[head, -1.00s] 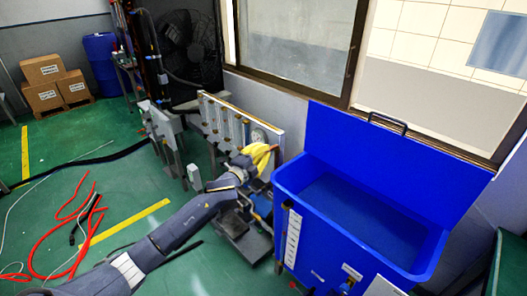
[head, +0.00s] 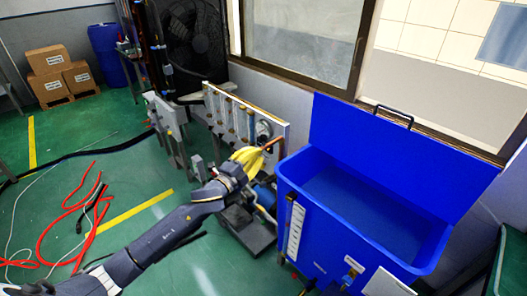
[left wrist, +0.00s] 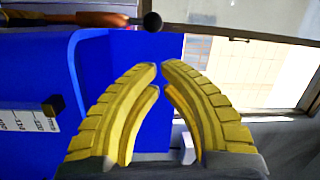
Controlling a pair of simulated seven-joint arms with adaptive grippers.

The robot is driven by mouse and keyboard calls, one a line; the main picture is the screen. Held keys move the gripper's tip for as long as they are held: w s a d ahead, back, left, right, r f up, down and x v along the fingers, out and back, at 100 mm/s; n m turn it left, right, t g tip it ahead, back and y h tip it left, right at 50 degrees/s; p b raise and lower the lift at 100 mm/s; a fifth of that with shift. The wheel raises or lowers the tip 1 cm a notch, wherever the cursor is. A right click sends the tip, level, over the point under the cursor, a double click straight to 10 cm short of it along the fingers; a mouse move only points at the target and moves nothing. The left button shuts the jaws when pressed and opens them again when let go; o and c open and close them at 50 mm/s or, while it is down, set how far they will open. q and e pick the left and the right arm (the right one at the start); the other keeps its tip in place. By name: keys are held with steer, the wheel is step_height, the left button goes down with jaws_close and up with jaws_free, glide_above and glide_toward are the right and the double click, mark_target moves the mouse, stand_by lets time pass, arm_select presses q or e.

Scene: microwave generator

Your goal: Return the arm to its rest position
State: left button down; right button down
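My left arm (head: 165,237) comes in from the lower left in the head view. Its gripper (head: 259,152) has yellow ribbed fingers and is in front of a pale panel (head: 241,123). In the left wrist view the fingertips (left wrist: 159,66) lean together with only a narrow gap, and nothing is between them. A reddish-brown lever (head: 271,143) with a dark end shows just beyond the fingertips. In the left wrist view the lever (left wrist: 100,19) crosses the top left, ending in a black ball, apart from the fingers. My right gripper is out of view.
A large blue bin (head: 300,218) with its lid raised stands right of the gripper. A dark stand (head: 246,229) is below the gripper. A black fan (head: 192,42) is behind the panel. Red hose (head: 75,228) lies on open green floor at left.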

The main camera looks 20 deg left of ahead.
arm_select(q)
steer(key=shift+s+a, duration=0.25)
steer(key=shift+s, duration=0.05)
stand_by(0.5)
